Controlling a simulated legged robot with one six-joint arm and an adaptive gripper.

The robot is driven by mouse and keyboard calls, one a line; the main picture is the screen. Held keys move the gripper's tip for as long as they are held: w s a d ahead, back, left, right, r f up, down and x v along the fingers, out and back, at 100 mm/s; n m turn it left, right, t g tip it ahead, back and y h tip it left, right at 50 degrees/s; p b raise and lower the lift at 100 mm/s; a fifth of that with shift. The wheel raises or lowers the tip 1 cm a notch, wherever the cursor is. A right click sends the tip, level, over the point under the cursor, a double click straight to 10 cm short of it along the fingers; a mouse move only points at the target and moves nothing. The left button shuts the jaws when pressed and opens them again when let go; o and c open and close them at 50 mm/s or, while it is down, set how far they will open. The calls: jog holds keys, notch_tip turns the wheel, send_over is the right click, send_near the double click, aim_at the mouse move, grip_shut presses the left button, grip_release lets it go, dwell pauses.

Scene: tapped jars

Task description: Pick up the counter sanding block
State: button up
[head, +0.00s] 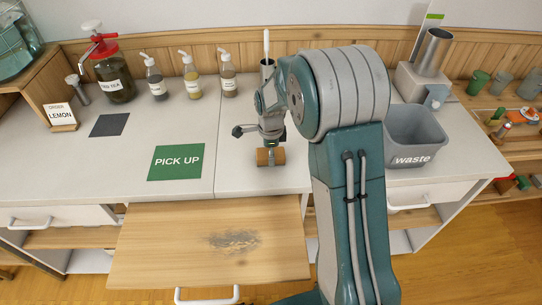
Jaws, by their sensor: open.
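A small brown block (264,156) lies on the white counter, just right of the green mat; it looks like the sanding block. My gripper (269,143) is above it, pointing down, with its fingers at or close to the block's middle. The gripper is open. I cannot tell whether the fingers touch the block. My arm covers the counter to the right of it.
A green PICK UP mat (176,162) lies to the left. Pump bottles (192,80) and a red-topped jar (112,78) stand behind. A grey waste bin (414,137) is at right.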

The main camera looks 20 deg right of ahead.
jog(key=shift+a, duration=0.3)
jog(key=shift+c, duration=0.6)
jog(key=c, duration=1)
jog(key=shift+d, duration=0.35)
